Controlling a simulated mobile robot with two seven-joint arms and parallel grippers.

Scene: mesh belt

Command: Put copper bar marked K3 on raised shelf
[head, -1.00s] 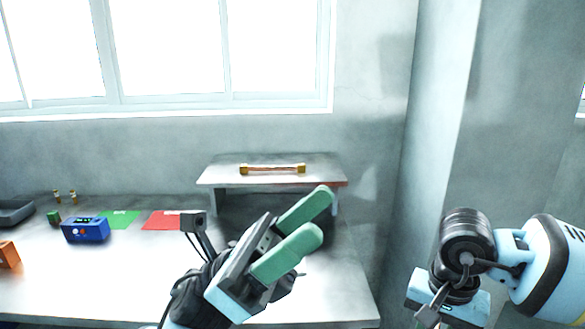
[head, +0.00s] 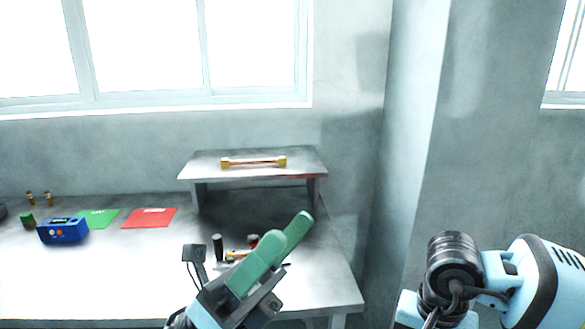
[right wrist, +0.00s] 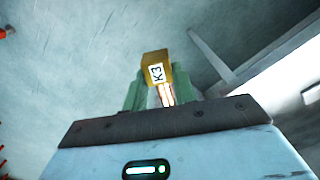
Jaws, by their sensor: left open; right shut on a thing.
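The copper bar marked K3 (right wrist: 156,72) shows in the right wrist view, its yellow end block with the white label upright between green fingers. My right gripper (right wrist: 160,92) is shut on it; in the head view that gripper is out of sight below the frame. The raised shelf (head: 215,164) stands at the back right of the table. Another copper bar with yellow ends (head: 253,162) lies on it. My left gripper (head: 288,238) is open and empty, in front of the shelf and below its top.
The table (head: 120,275) holds a blue box (head: 63,230), a green sheet (head: 98,218) and a red sheet (head: 149,218) at left. Shelf top is free beside and before the bar.

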